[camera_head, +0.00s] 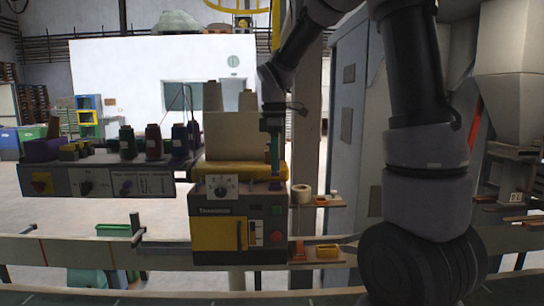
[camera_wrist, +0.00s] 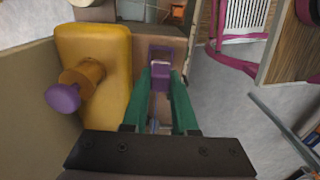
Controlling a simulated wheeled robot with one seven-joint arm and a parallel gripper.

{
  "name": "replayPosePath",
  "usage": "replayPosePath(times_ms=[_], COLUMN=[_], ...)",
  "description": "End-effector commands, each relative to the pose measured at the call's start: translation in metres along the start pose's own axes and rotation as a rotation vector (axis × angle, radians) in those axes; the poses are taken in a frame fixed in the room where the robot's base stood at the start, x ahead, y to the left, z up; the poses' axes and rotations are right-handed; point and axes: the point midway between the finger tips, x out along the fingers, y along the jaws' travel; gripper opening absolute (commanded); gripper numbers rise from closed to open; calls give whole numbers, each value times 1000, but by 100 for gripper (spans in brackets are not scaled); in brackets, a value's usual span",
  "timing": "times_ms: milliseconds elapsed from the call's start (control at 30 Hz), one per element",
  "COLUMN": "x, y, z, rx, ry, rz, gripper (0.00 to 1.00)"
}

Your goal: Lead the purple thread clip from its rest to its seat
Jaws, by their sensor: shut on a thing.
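The purple thread clip (camera_wrist: 161,74) is between the green fingertips of my gripper (camera_wrist: 160,82) in the wrist view. It is a small block with a frame-like loop at its far end. My gripper is shut on it. In the head view my gripper (camera_head: 274,160) points down beside the yellow top of the sewing head (camera_head: 240,225), on its right side. The clip is small and dark there. I cannot tell its rest or its seat apart in these frames, nor whether the clip touches anything beneath it.
A yellow cover (camera_wrist: 110,60) with an orange post and purple knob (camera_wrist: 63,98) stands close left of my gripper. Thread spools (camera_head: 153,142) stand on the grey control box at left. Small shelves (camera_head: 322,204) with a white roll sit right of the head.

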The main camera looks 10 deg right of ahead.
Motion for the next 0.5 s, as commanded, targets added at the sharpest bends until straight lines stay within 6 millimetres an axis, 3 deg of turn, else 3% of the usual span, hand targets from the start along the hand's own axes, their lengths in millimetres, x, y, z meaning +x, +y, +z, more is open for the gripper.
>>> replayPosePath(times_ms=[500], x=[32], y=[0], z=[0], rx=[0], ry=[0], rz=[-1], gripper=[0])
